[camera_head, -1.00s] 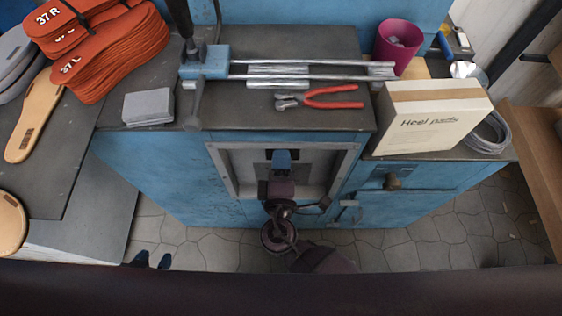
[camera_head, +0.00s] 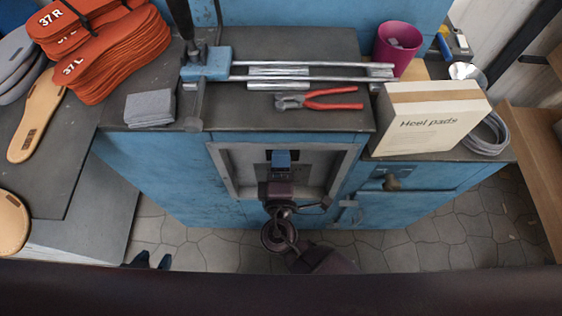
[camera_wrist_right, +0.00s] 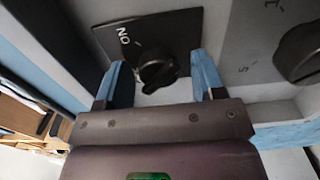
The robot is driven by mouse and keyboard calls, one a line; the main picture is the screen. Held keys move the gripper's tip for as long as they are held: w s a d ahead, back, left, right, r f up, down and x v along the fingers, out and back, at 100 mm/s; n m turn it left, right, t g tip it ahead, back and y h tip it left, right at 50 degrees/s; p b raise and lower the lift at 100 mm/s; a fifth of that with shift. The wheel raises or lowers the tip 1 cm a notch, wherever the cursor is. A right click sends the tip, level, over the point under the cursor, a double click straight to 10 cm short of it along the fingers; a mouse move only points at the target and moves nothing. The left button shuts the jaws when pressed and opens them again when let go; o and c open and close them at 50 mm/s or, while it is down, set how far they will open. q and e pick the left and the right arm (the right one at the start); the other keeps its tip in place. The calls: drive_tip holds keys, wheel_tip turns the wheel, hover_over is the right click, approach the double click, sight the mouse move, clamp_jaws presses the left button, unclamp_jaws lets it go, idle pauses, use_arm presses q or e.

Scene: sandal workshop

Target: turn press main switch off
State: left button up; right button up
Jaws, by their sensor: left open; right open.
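The press main switch is a round black knob (camera_wrist_right: 157,68) on a black plate (camera_wrist_right: 183,27) marked ON, seen in the right wrist view. My right gripper (camera_wrist_right: 161,72) is open, with its blue fingers on either side of the knob. I cannot tell whether the fingers touch it or exactly where its pointer aims. In the head view my right gripper (camera_head: 281,157) is in front of the recessed grey panel (camera_head: 231,167), and the switch is hidden. My left gripper (camera_head: 150,260) is open and empty, low at the left, over the floor.
A second dark knob (camera_wrist_right: 301,66) with number marks sits right of the switch. Orange soles (camera_head: 110,55) are stacked at the left.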

drive_tip(key=s, duration=1.1)
drive_tip(key=shift+w, duration=0.1)
idle(0.4)
